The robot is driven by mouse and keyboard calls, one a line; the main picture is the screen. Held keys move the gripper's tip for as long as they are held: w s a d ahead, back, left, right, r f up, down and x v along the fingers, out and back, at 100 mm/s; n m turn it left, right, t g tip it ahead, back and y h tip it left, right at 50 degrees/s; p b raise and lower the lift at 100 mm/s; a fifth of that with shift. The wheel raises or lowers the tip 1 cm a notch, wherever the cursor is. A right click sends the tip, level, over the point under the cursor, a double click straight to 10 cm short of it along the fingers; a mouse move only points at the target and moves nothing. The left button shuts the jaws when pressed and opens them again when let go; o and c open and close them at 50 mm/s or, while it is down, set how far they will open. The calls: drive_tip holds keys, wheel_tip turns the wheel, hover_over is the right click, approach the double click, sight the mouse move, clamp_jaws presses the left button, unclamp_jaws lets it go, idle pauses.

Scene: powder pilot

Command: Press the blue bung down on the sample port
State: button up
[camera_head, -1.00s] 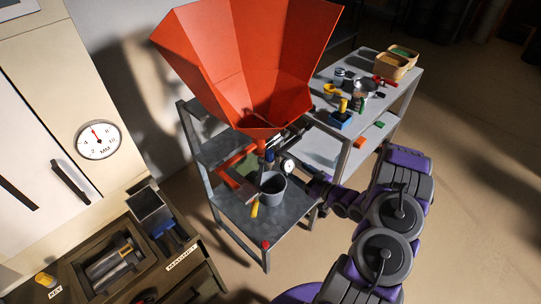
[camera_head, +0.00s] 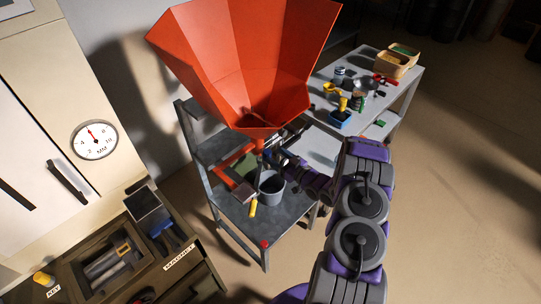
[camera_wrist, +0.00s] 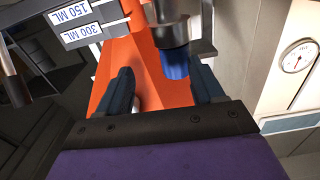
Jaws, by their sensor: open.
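The blue bung (camera_wrist: 174,65) shows in the wrist view at the lower end of a grey metal cylinder (camera_wrist: 170,30), which looks like the sample port. Whether it is fully seated I cannot tell. My gripper (camera_wrist: 160,70) is open, with one dark finger on each side of the bung in the picture; the bung appears nearer the right finger. Contact is not clear. In the head view my gripper (camera_head: 274,156) is just under the orange hopper (camera_head: 247,65), among its outlet parts. There the bung and port are hidden or too small to make out.
Labels "150 ML" and "300 ML" (camera_wrist: 80,22) hang near the left finger. A cluttered side table (camera_head: 400,88) stands behind.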

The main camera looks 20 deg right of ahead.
sight(264, 151)
drive_tip(key=w+a, duration=0.4)
drive_tip(key=shift+w+a+r, duration=0.2)
drive_tip(key=shift+w+r, duration=0.1)
drive_tip(key=shift+w+d+f, duration=0.15)
drive_tip(key=shift+w+d, duration=0.25)
drive_tip(key=shift+d, duration=0.3)
drive_tip(key=shift+a, duration=0.7)
drive_tip(key=c, duration=0.5)
drive_tip(key=shift+d, duration=0.3)
drive_tip(key=c, duration=0.6)
